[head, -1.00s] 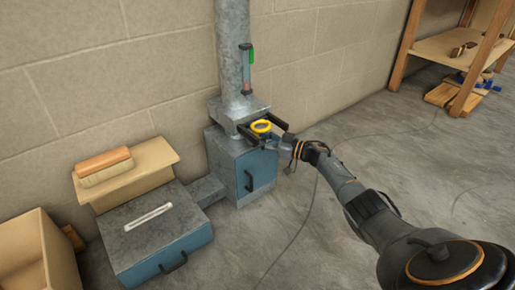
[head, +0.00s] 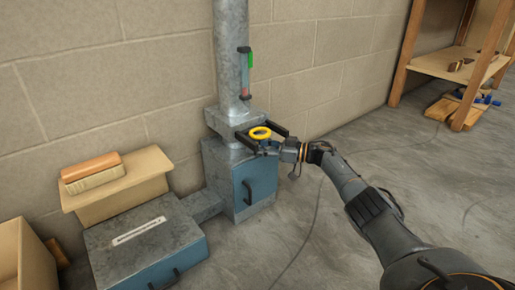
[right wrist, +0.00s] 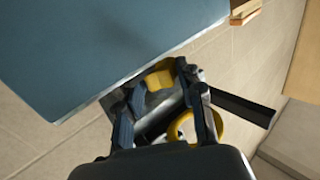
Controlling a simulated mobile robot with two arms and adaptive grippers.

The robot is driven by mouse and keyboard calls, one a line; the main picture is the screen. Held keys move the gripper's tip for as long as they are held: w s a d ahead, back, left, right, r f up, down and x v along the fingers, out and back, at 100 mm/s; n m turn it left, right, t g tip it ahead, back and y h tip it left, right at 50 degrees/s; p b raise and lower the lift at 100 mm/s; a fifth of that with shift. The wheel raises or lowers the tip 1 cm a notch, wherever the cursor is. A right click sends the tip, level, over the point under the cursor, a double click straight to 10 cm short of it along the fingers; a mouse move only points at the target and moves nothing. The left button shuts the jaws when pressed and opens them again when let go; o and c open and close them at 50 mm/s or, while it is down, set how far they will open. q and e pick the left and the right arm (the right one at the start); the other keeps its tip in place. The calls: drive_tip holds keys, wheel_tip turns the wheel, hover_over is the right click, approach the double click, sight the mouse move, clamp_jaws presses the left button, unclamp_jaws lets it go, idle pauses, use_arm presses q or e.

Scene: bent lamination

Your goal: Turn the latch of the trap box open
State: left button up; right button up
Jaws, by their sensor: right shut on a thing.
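The trap box is the grey metal box (head: 222,168) with a blue door (head: 258,180), under the grey pipe at the wall. A yellow latch ring (head: 260,133) shows on its top, between two black bars. My right gripper (head: 270,149) is at the near side of this ring. In the right wrist view, my right gripper (right wrist: 160,88) is closed around a yellow part of the latch (right wrist: 158,78). The yellow ring (right wrist: 213,134) shows beside and partly behind one finger. The fingers hide how the yellow parts join. My left gripper is not in view.
A low metal box with a blue front (head: 150,240) joins the trap box by a duct on the left. A brush (head: 92,173) lies on a cardboard-coloured box (head: 130,185) by the wall. A wooden shelf (head: 450,65) stands back right.

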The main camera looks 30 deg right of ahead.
drive_tip(key=shift+r, duration=0.1)
drive_tip(key=o, duration=1.2)
drive_tip(key=shift+w, duration=0.1)
drive_tip(key=shift+c, duration=0.2)
drive_tip(key=v, duration=1.2)
drive_tip(key=shift+a, duration=0.1)
